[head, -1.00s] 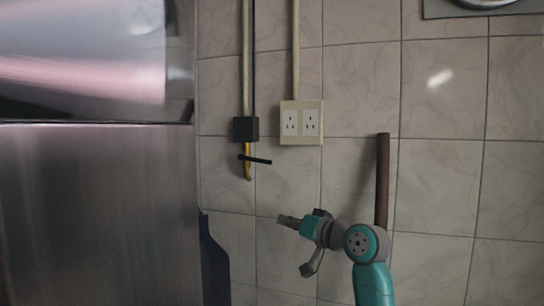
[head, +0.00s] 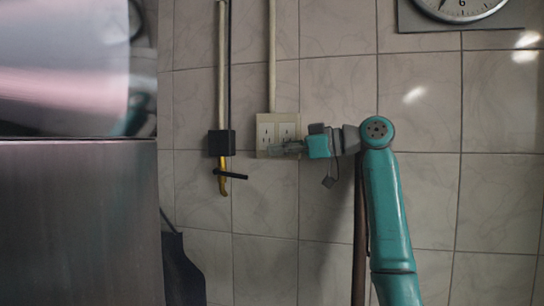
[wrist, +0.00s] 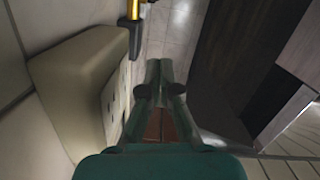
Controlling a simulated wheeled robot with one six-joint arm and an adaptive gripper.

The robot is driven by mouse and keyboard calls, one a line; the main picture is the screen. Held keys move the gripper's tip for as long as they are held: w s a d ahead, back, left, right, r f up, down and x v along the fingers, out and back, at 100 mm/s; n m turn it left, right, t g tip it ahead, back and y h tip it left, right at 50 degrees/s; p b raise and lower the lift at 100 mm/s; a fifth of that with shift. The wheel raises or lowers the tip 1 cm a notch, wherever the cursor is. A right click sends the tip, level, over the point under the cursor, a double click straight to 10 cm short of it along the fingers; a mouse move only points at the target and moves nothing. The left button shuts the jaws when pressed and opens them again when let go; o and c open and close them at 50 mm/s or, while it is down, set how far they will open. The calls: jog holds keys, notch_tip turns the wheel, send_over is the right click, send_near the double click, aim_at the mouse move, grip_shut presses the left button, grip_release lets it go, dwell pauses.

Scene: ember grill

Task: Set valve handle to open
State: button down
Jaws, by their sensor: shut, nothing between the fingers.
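The valve handle (head: 230,174) is a short black bar on a yellow pipe (head: 223,188) below a black box (head: 221,143) on the tiled wall. The bar lies across the pipe, roughly horizontal with a slight tilt.
The cream wall outlet (head: 265,136) stands close beside my gripper; it also shows at left in the wrist view (wrist: 75,75). A large steel appliance (head: 80,220) fills the left. A wall clock (head: 460,8) hangs at upper right. A dark brown pole (head: 360,260) stands behind my arm.

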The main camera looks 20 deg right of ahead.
send_over(248, 179)
jog(key=f, duration=0.1)
jog(key=shift+a+f, duration=0.15)
jog(key=shift+f, duration=1.85)
jog(key=shift+f+t+y, duration=0.8)
jog(key=shift+f+y, duration=0.2)
jog(key=shift+f, duration=0.3)
jog(key=w+a+f+t+y, duration=0.4)
jog(key=a+f, duration=0.1)
jog(key=f, duration=0.3)
jog(key=shift+a+m+t+y, duration=0.25)
jog(key=shift+m+t+y, duration=0.05)
jog(key=shift+m+y, duration=0.1)
jog(key=shift+w+a+f, duration=0.1)
jog(key=shift+a, duration=0.15)
